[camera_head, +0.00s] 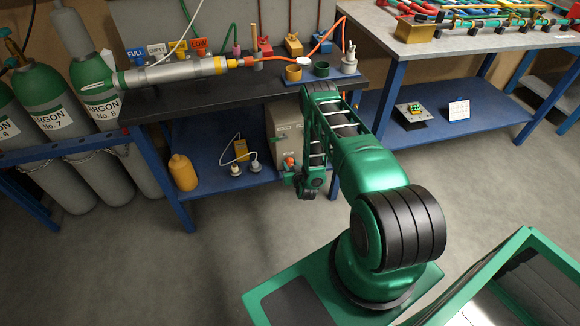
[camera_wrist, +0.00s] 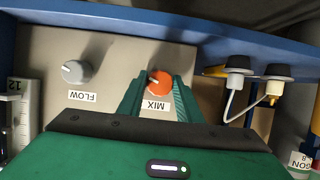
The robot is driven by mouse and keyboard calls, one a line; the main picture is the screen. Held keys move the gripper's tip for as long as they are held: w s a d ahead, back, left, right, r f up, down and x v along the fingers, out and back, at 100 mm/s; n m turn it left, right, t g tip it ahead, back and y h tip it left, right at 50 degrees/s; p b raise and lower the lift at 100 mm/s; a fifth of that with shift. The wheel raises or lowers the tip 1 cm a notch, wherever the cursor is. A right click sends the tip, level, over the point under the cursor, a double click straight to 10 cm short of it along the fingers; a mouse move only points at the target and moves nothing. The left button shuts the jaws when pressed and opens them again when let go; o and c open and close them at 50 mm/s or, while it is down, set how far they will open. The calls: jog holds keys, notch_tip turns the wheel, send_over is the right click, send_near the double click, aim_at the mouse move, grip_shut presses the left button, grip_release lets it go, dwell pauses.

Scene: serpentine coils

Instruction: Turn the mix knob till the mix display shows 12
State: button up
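The orange mix knob (camera_wrist: 163,82) sits on a light grey panel (camera_wrist: 112,56), above an upside-down MIX label (camera_wrist: 155,106) in the wrist view. Its white pointer mark is toward its upper left. My gripper (camera_wrist: 160,76) is open, with one green finger on each side of the knob in this view; I cannot tell whether they touch it. In the head view the panel belongs to a grey box (camera_head: 284,122) under the dark bench, with the orange knob (camera_head: 290,162) low on it and my gripper (camera_head: 303,184) close by. I cannot make out a mix display.
A grey FLOW knob (camera_wrist: 76,71) is beside the mix knob. A white scale showing 12 (camera_wrist: 14,86) stands at the left edge. Two dark-capped plugs (camera_wrist: 238,64) with a cable are at the right. A blue shelf (camera_head: 215,178) and a yellow bottle (camera_head: 183,172) are nearby.

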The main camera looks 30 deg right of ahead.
jog(key=shift+n+h, duration=0.4)
jog(key=shift+n, duration=0.1)
jog(key=o, duration=1)
jog(key=shift+o, duration=0.2)
jog(key=v, duration=1)
jog(key=shift+s+a, duration=0.2)
jog(key=shift+s, duration=0.15)
jog(key=shift+r, duration=0.15)
